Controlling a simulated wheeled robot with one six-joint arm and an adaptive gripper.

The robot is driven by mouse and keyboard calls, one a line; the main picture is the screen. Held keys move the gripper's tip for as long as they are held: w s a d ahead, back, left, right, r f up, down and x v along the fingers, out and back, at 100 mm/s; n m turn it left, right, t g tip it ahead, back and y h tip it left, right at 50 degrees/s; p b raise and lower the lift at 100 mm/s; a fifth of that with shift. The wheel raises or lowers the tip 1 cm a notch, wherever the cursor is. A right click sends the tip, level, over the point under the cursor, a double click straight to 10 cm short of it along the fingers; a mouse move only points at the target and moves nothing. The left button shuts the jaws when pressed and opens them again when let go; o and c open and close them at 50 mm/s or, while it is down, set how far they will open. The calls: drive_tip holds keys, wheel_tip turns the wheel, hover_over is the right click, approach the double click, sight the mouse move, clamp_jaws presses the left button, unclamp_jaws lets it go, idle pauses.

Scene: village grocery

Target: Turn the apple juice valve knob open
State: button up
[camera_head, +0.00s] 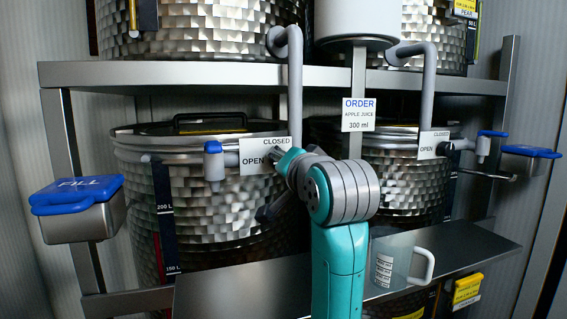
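Two valves show on the lower tanks. The left valve (214,165) is grey with a blue knob (212,147), beside a white OPEN/CLOSED plate (252,161). The right valve (483,150) has a blue knob (492,133) and a similar plate (434,144). An order sign (359,115) reads apple juice, 300 ml. I see no readable label showing which tank holds apple juice. My gripper (268,190) is at the middle, right of the left valve and apart from its knob. My wrist hides most of it, so its opening cannot be told.
A clear jug (399,268) with a white handle stands on the steel shelf (250,287), just right of my arm. A blue-lidded FILL box (80,222) sticks out at left, another blue-topped box (528,163) at right. Grey pipes (295,95) hang between the tanks.

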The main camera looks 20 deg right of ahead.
drive_tip(key=o, duration=1.1)
drive_tip(key=shift+o, duration=0.2)
drive_tip(key=s, duration=1.2)
drive_tip(key=shift+r, duration=0.35)
